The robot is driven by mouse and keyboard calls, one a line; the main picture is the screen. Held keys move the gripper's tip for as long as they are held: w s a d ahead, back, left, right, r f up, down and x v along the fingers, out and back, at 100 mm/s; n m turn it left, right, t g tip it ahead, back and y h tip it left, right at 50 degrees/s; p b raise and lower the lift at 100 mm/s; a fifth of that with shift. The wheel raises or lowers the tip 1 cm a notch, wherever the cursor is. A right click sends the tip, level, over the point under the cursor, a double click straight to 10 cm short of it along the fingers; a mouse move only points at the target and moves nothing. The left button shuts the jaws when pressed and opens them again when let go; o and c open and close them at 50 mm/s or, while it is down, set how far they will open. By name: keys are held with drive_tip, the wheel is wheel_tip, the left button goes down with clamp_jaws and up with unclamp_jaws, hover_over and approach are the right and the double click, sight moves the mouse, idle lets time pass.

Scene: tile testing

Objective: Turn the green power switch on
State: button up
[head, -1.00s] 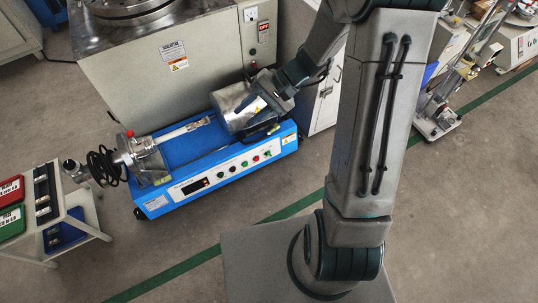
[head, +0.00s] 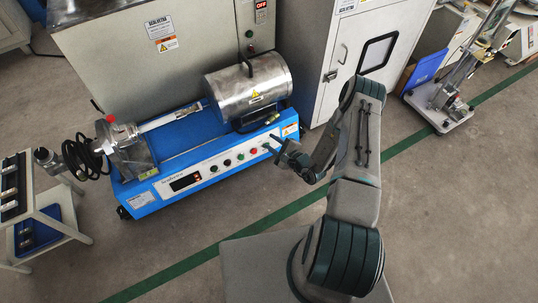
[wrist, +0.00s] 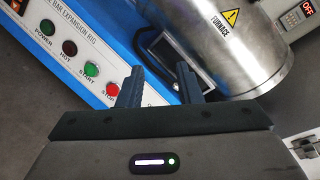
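The green power switch (wrist: 46,27) is a round green button labelled POWER on the blue bar expansion rig's front panel. In the head view it is the leftmost button (head: 214,168) of the row. My gripper (head: 272,143) is in front of the right end of the panel, right of the STOP button. Its two fingers (wrist: 158,82) are apart with nothing held. The fingers hide part of the panel's right end.
A silver furnace cylinder (head: 249,88) sits on the rig's right part. A grey cabinet (head: 100,40) stands behind, with a red OFF display (wrist: 308,8). A white cabinet (head: 310,60) is behind right, and a small cart (head: 70,215) is at left. Floor in front is open.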

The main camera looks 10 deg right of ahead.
drive_tip(key=s+d+f+m+h+b, duration=0.1)
drive_tip(key=s+d+f+m+h, duration=0.1)
drive_tip(key=f, duration=0.5)
drive_tip(key=s+d+f+m+h+b, duration=0.1)
drive_tip(key=s+f+m+h, duration=0.15)
drive_tip(key=f, duration=0.35)
drive_tip(key=d+b+x, duration=0.1)
drive_tip(key=b+x, duration=0.5)
drive_tip(key=x, duration=0.8)
drive_tip(key=shift+w+r+n+t, duration=0.25)
drive_tip(key=shift+w+n+t, duration=0.15)
drive_tip(key=shift+n, duration=0.05)
drive_tip(key=shift+a, duration=0.1)
drive_tip(key=c, duration=0.6)
